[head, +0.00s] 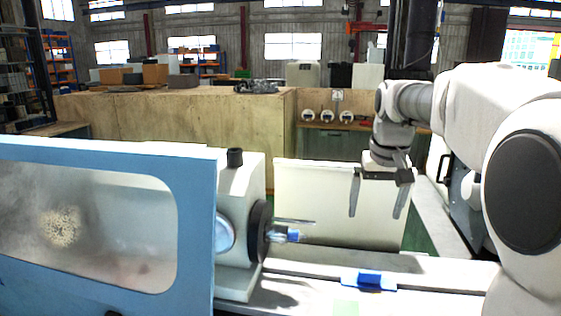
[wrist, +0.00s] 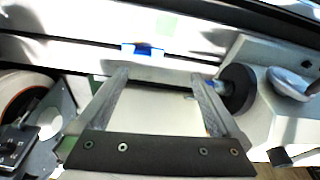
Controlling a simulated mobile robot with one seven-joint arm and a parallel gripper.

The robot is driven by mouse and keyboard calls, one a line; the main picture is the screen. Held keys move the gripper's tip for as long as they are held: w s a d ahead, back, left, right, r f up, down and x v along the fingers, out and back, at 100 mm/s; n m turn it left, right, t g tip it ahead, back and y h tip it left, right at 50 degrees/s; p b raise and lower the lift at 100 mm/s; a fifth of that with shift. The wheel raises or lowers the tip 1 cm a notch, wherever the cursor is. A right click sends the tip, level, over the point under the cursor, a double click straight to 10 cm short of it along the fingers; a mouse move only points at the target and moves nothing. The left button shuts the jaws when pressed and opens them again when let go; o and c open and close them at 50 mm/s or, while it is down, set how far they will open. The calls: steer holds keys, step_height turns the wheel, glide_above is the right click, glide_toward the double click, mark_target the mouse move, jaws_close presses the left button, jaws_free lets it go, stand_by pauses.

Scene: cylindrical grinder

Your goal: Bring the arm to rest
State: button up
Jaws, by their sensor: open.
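My gripper (head: 379,198) hangs from my white arm on the right side of the head view, pointing down with its two grey fingers spread and nothing between them. In the wrist view my gripper (wrist: 160,82) also shows open and empty, above a pale panel. The grinder's spindle head (head: 240,225) stands left of my gripper in the head view, with a dark round flange and a blue-tipped part (head: 283,235) sticking out of it. My gripper is apart from all of these.
A blue-framed guard door (head: 196,235) with a cloudy window covers the left front. A blue block (head: 369,280) sits on the pale machine bed below my gripper. A cream panel (head: 315,205) stands behind the bed. Wooden crates (head: 180,125) and a bench with round gauges lie farther back.

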steer(key=s+a+f+t, duration=0.1)
steer(key=s+a+f, duration=0.1)
steer(key=s, duration=1)
steer(key=s+a+f+n+t, duration=0.1)
steer(key=s+a+f+t, duration=0.1)
steer(key=s, duration=1.1)
step_height(320, 180, down, 2)
steer(key=shift+a+f, duration=0.1)
steer(key=shift+a, duration=0.6)
steer(key=shift+s, duration=0.1)
steer(key=shift+c, duration=0.3)
